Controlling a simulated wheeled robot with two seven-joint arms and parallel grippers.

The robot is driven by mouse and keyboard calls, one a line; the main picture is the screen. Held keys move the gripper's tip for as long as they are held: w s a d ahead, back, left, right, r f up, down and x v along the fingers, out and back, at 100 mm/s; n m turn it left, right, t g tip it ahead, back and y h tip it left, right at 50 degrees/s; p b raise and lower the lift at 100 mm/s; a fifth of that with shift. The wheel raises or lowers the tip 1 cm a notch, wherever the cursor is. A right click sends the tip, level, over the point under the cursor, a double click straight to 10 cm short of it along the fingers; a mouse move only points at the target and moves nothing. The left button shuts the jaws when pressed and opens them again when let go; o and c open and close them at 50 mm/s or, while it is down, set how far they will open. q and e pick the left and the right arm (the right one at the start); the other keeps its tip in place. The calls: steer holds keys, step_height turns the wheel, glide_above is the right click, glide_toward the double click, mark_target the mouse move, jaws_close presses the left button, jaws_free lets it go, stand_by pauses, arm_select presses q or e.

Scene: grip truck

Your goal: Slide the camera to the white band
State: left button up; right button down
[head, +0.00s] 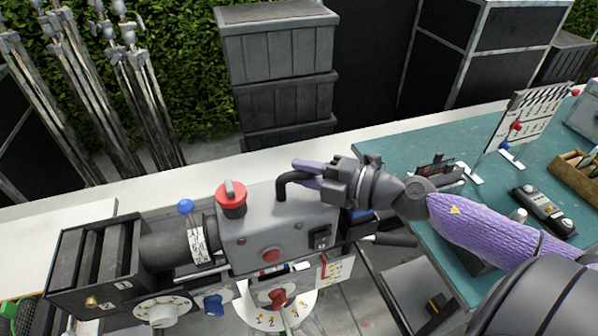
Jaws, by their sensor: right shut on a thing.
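The camera is a grey box (262,222) with a dark lens and a black slatted hood (95,265) at its left end. A red knob (231,200) stands on its top. My right gripper (303,174) comes in from the right, its purple fingers shut on the black bent handle (283,190) on top of the camera. A white band with dark marks (198,240) circles the lens. A white half-round scale (294,314) shows below the camera; I cannot tell which white part is the task's band. Any rail under the camera is mostly hidden. My left gripper is not in view.
A teal table (405,150) at the right holds a clapper board (528,118), a black control box (543,210) and a wooden tray (577,180). A blue knob (186,206) and a white dial (162,310) sit near the lens. Stacked dark cases (278,60) stand behind.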

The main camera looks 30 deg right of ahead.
steer(key=shift+a, duration=0.1)
steer(key=c, duration=0.5)
jaws_free()
steer(key=shift+a, duration=0.15)
steer(key=shift+c, duration=0.2)
steer(key=v, duration=1)
